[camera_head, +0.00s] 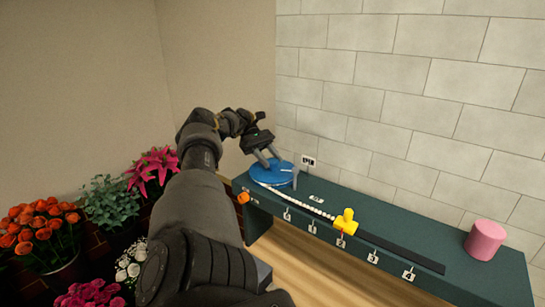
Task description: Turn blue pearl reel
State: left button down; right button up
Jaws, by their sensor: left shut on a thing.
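The blue pearl reel (268,173) is a flat blue disc at the left end of the dark green bench, against the wall. A string of white pearls (300,204) runs from it along a dark strip to the right, ending near a yellow clamp-like piece (346,221). My left gripper (268,158) reaches over the reel from the left, with its grey fingers pointing down at the disc's top. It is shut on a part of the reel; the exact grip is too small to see. My right gripper is not in view.
The green bench (490,277) has small numbered tags (341,242) along its front edge. An orange piece (243,198) sits at its left front, a pink cylinder (485,240) at its right end. Potted flowers (45,228) stand at the left, beside my left arm. The tiled wall is close behind.

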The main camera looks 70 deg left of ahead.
pick_arm(q)
jog(key=shift+r, duration=0.1)
jog(key=c, duration=1.2)
grip_release()
jog(key=shift+w, duration=0.15)
jog(key=shift+c, duration=0.2)
jog(key=o, duration=0.3)
jog(key=shift+o, duration=0.2)
